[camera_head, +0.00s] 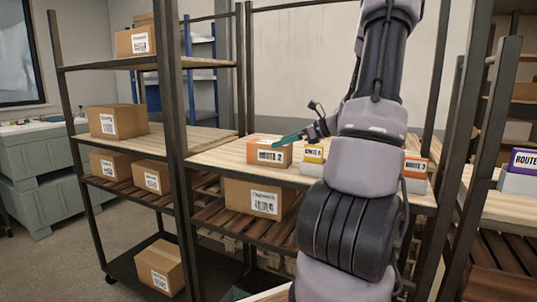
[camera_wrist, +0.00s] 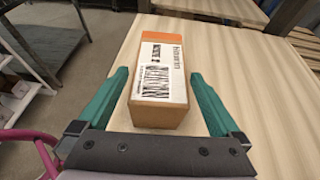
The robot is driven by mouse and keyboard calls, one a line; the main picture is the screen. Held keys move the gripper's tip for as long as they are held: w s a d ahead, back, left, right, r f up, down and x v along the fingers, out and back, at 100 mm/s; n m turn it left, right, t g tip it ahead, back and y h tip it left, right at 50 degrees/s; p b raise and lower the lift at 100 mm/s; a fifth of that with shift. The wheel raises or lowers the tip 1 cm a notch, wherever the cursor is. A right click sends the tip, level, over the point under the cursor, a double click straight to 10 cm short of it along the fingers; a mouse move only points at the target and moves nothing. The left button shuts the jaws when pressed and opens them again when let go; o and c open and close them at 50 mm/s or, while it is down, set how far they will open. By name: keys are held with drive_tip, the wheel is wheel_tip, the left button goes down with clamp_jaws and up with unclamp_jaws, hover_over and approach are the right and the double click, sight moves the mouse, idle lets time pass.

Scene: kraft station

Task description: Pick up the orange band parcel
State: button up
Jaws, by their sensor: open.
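The orange band parcel (camera_head: 256,153) is a brown box on the light wooden shelf, with an orange band and a white route label. In the wrist view the parcel (camera_wrist: 160,118) lies between two green fingers, its printed label facing up and the orange band at its far end. My gripper (camera_head: 290,138) is at the parcel's upper right in the head view. In the wrist view my gripper (camera_wrist: 160,74) is open, with a gap showing between each finger and the parcel's sides. The arm hides part of the shelf to the right.
A yellow-labelled parcel (camera_head: 312,156) stands close to the right. Another orange-marked parcel (camera_head: 415,165) is beyond my arm. A brown box (camera_head: 250,196) sits on the slatted shelf below. Dark uprights (camera_head: 174,120) frame the shelf. Wrist view shows bare wood right of the parcel.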

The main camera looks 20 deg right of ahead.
sight(270, 142)
drive_tip(key=shift+x, duration=2.95)
drive_tip(key=c, duration=1.5)
